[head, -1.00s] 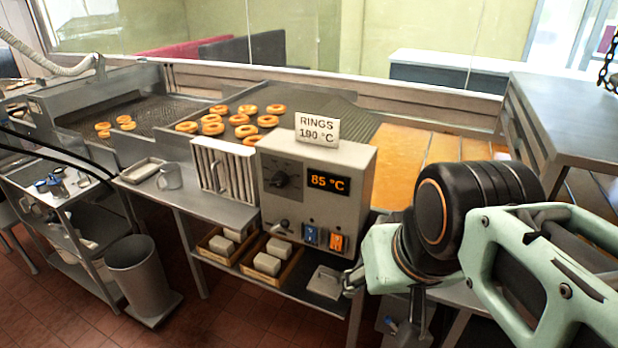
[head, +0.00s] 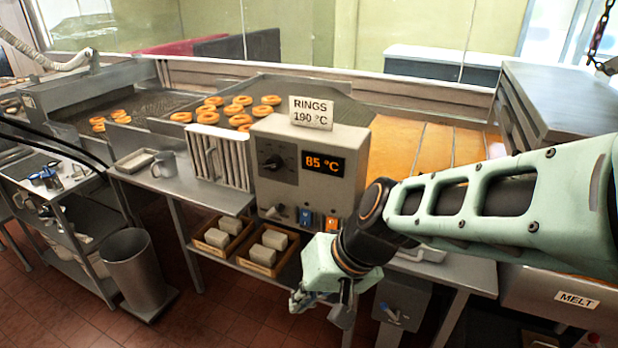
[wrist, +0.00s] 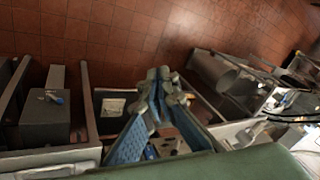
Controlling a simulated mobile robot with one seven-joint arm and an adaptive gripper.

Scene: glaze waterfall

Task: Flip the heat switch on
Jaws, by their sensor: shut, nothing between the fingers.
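A grey control box (head: 312,165) stands on the steel counter and its display (head: 323,163) reads 85 °C. Its front has a dark round knob (head: 273,162), a small lever (head: 277,210), a blue switch-like piece (head: 305,215) and an orange one (head: 332,222). No heat label is readable, and I cannot tell any switch's position. My gripper (head: 318,303) hangs below and in front of the box, apart from these controls. In the wrist view my gripper (wrist: 165,76) is shut and empty, over the lower shelf and floor; the box front is not clear there.
A sign (head: 312,112) reading RINGS 190 °C stands on the box. Wooden trays (head: 262,262) with pale blocks sit on the shelf below. Ring doughnuts (head: 238,110) lie behind. A grey bin (head: 133,268) stands left; open floor lies in front.

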